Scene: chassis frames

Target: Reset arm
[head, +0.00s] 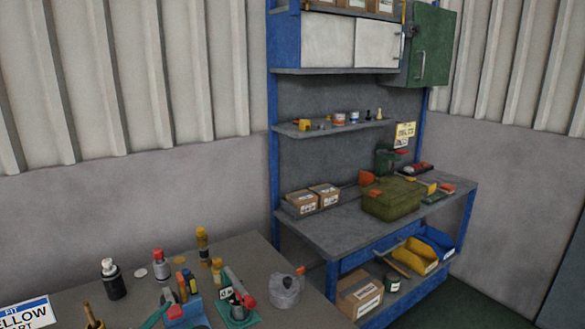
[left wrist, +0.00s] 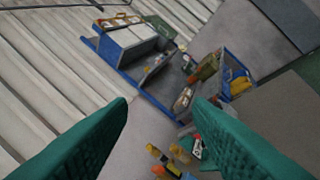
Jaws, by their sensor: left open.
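My left gripper (left wrist: 161,104) shows in the left wrist view as two green ribbed fingers, spread wide apart with nothing between their tips. Beyond and below the tips, small bottles and tools stand on a grey table. In the head view I cannot clearly make out the left gripper among the items at the bottom edge. My right gripper is in neither view.
The near table (head: 241,250) holds a black bottle (head: 113,281), a red-capped bottle (head: 160,265), a grey lumpy item (head: 285,291) and several tools. A workbench (head: 335,228) carries a green box (head: 392,200) and cartons. Its shelf (head: 335,127) holds small items.

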